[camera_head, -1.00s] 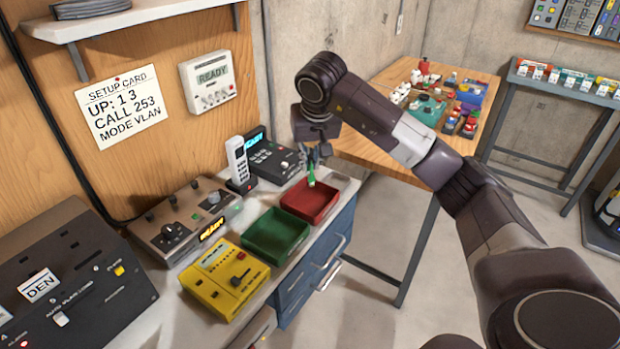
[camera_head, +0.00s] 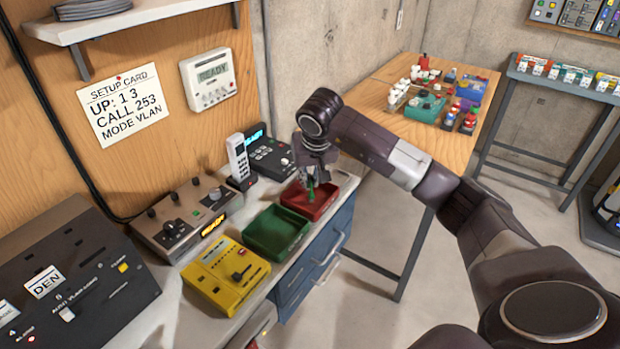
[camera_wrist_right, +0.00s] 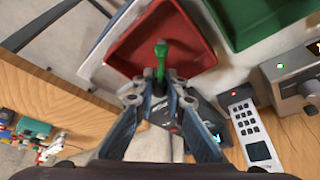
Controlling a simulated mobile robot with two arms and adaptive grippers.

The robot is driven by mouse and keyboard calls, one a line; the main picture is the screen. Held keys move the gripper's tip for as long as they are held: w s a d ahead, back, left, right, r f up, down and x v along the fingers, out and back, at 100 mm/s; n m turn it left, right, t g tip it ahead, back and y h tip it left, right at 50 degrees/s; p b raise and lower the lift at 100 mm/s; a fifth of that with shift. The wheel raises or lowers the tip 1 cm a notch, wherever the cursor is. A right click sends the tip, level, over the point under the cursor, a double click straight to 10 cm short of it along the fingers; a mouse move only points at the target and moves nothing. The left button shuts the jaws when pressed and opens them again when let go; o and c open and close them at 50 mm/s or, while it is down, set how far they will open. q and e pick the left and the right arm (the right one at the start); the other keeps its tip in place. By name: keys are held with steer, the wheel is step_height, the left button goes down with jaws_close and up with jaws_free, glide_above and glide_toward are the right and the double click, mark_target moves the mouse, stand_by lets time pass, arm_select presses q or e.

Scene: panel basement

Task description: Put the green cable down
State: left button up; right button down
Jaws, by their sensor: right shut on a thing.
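The green cable (camera_wrist_right: 161,60) shows in the right wrist view as a short green piece between my right gripper's fingertips. My right gripper (camera_head: 309,186) is shut on it, and it also shows in the right wrist view (camera_wrist_right: 160,88). The gripper points down over the red tray (camera_head: 325,208), with the cable's green end (camera_head: 311,194) over the tray's inside. I cannot tell whether the cable touches the tray floor. The red tray also fills the top of the right wrist view (camera_wrist_right: 150,35). My left gripper is not in view.
A green tray (camera_head: 269,251) stands beside the red one on the counter. A yellow device (camera_head: 215,285), a cordless phone (camera_head: 238,158) and a dark desk unit (camera_head: 268,158) stand close by. A wooden table (camera_head: 375,95) with small items is behind my arm.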

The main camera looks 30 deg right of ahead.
steer(key=shift+d+f+b, duration=0.1)
steer(key=shift+f+b, duration=0.2)
steer(key=shift+f, duration=0.15)
steer(key=c, duration=2)
jaws_free()
steer(key=shift+o, duration=0.2)
steer(key=shift+r, duration=0.1)
steer(key=shift+r+p, duration=0.25)
steer(key=shift+p, duration=0.05)
steer(key=shift+r+p, duration=0.4)
steer(key=shift+r, duration=0.05)
steer(key=b+v, duration=0.2)
steer(key=v, duration=0.9)
steer(key=shift+s+r+b, duration=0.25)
steer(key=shift+r+b, duration=0.05)
steer(key=shift+b, duration=0.1)
